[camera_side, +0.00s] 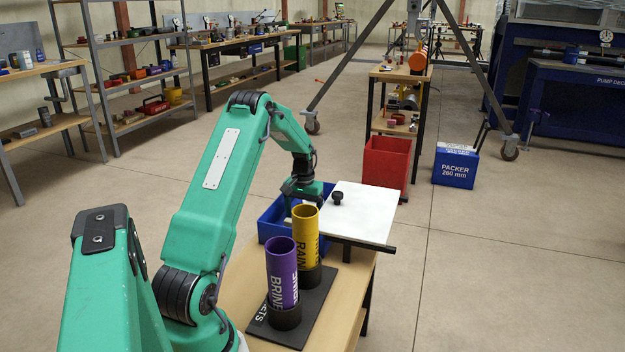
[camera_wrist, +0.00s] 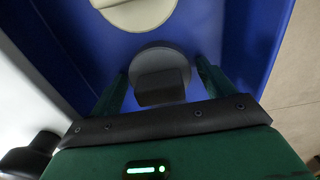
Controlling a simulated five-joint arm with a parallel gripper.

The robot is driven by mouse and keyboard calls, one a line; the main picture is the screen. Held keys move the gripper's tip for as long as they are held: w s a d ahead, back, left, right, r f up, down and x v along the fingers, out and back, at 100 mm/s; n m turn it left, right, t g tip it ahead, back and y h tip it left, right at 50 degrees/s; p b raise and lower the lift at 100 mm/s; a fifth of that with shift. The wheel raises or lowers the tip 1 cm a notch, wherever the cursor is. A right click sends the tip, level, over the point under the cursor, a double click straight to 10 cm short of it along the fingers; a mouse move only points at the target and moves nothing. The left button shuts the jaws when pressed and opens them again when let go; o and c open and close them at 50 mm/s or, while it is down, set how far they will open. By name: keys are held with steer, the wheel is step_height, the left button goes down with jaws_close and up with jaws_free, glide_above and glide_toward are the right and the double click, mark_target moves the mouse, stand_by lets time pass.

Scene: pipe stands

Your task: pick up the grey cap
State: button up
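The grey cap (camera_wrist: 160,85), a round disc with a dark blocky handle, is in the blue bin (camera_wrist: 75,45) in the wrist view. My gripper (camera_wrist: 161,68) is open, with one green finger on each side of the cap. Gaps show between the fingers and the cap; how far above it they are, I cannot tell. In the side view my gripper (camera_side: 302,203) is over the blue bin (camera_side: 270,222), its fingertips partly hidden behind the yellow pipe. The cap is hidden in that view.
A cream disc (camera_wrist: 138,10) is also in the bin. A purple pipe (camera_side: 282,272) and a yellow pipe (camera_side: 305,235) stand upright in dark sockets on a black base (camera_side: 313,302). A white board (camera_side: 365,215) beside the bin carries a black knob (camera_side: 337,198).

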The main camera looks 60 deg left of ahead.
steer(key=c, duration=0.7)
steer(key=shift+r, duration=0.15)
steer(key=shift+c, duration=0.2)
steer(key=shift+r, duration=4.85)
